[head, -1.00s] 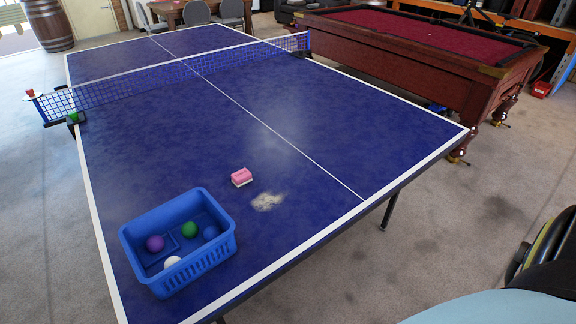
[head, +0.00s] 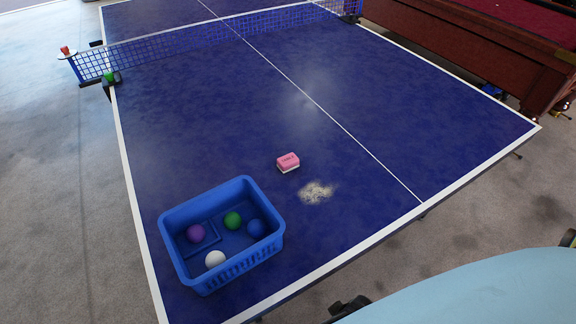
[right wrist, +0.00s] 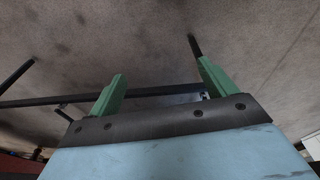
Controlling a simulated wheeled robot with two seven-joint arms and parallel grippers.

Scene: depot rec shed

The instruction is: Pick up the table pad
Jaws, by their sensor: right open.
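The table pad (head: 288,161) looks like a small block, pink on top and white below. It lies on the blue table-tennis table (head: 215,110), behind a pale dusty patch (head: 316,192), with nothing touching it. In the right wrist view my right gripper (right wrist: 162,70) has two green fingers spread wide apart with nothing between them. That view shows carpet and dark table legs, not the pad. My left gripper is in neither view.
A blue basket (head: 182,270) left of the pad holds purple, green, blue and white balls. The net (head: 215,38) crosses the table further back. A red pool table (head: 470,45) stands at the upper right.

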